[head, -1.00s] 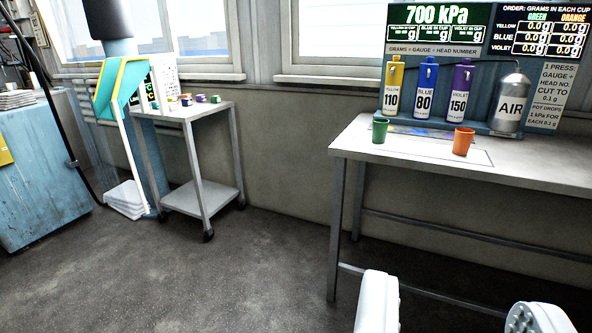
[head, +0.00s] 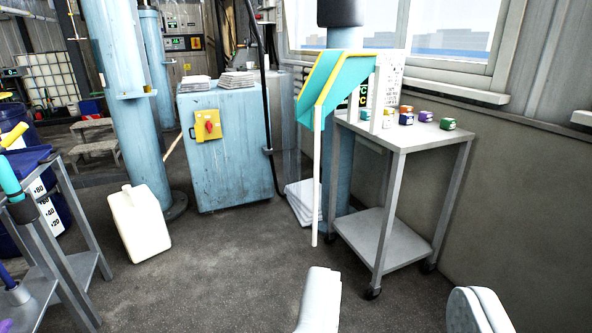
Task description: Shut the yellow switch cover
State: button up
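A yellow switch plate (head: 208,125) with a red knob (head: 209,126) is on the front of a blue cabinet (head: 235,172), left of centre in the head view. The red knob is exposed. The yellow part is too small to tell a hinged cover from its backing. My gripper (head: 398,292) shows as two white fingers at the bottom edge. They are wide apart with nothing between them. The gripper is well short of the cabinet, to the right of the switch in the picture.
A white jug (head: 139,224) stands on the floor left of the cabinet, near a blue column. A grey trolley (head: 385,238) with small coloured pots is at the right. A grey cart (head: 75,250) is at the left edge. The middle floor is clear.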

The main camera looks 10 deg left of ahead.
aim_at(198, 128)
jog(key=i+j+u, duration=0.25)
jog(key=i+u, duration=0.25)
jog(key=i, duration=0.25)
jog(key=i+l+u, duration=0.1)
jog(key=i+u, duration=0.4)
jog(key=i, duration=0.25)
jog(key=i+j+z, duration=0.2)
jog(key=i+z, duration=0.25)
jog(key=i+j+z, duration=0.9)
jog(key=i+j, duration=0.1)
jog(key=j, duration=0.35)
jog(key=i+j, duration=0.15)
jog(key=j, duration=0.25)
jog(key=i+j+z, duration=0.1)
jog(key=j, duration=0.35)
jog(key=i+j, duration=0.15)
jog(key=j, duration=0.3)
